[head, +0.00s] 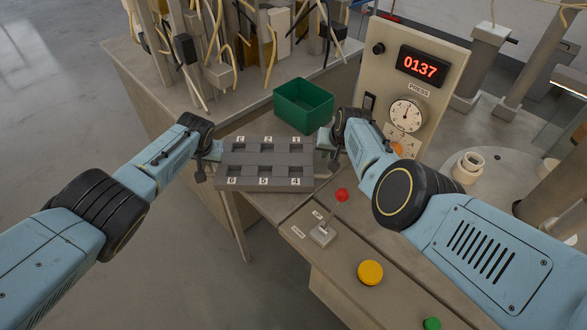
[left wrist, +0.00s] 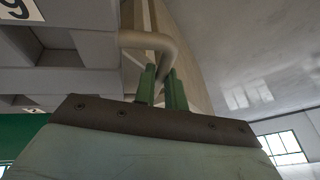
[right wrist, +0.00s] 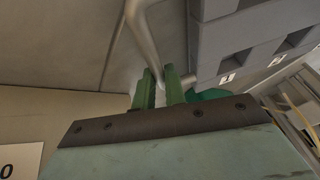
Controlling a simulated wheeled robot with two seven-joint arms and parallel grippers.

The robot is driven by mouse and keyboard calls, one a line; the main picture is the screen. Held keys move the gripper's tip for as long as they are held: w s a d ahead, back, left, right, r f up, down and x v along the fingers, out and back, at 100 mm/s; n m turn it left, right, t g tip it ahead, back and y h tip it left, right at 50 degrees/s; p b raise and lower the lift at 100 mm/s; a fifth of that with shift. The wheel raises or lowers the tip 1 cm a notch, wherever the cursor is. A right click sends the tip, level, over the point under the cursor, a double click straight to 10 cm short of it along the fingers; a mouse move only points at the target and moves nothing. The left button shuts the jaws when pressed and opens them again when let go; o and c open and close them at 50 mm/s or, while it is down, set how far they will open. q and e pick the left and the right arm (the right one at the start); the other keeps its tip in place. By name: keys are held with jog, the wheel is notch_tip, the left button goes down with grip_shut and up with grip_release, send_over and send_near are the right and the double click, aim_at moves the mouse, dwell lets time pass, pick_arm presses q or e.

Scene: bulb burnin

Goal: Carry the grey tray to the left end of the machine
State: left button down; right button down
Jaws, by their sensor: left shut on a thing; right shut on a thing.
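The grey tray (head: 265,157) has two rows of square pockets numbered 1 to 6, and the pockets look empty. It is held between my two grippers in the head view, over the left end of the machine's bench. My left gripper (head: 207,160) is at the tray's left side; in the left wrist view its green fingers (left wrist: 162,88) are shut on the bent handle (left wrist: 150,42). My right gripper (head: 328,148) is at the right side; in the right wrist view its fingers (right wrist: 162,88) are shut on the other handle (right wrist: 140,25). I cannot tell whether the tray touches the bench.
A green bin (head: 304,106) stands just behind the tray. The press panel (head: 415,75) with a red 0137 display stands to the right. A red-knobbed lever (head: 325,230) and a yellow button (head: 370,272) are on the front bench. Racks with cables (head: 220,70) stand behind.

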pick_arm(q)
jog(key=shift+a+f, duration=0.1)
jog(key=shift+f, duration=0.25)
pick_arm(e)
jog(key=shift+d+f, duration=0.1)
jog(key=shift+f, duration=0.2)
pick_arm(q)
jog(key=c, duration=1.5)
grip_release()
jog(key=shift+r, duration=0.1)
pick_arm(e)
jog(key=c, duration=1.5)
grip_release()
pick_arm(q)
jog(key=shift+o, duration=0.2)
pick_arm(e)
jog(key=shift+o, duration=0.2)
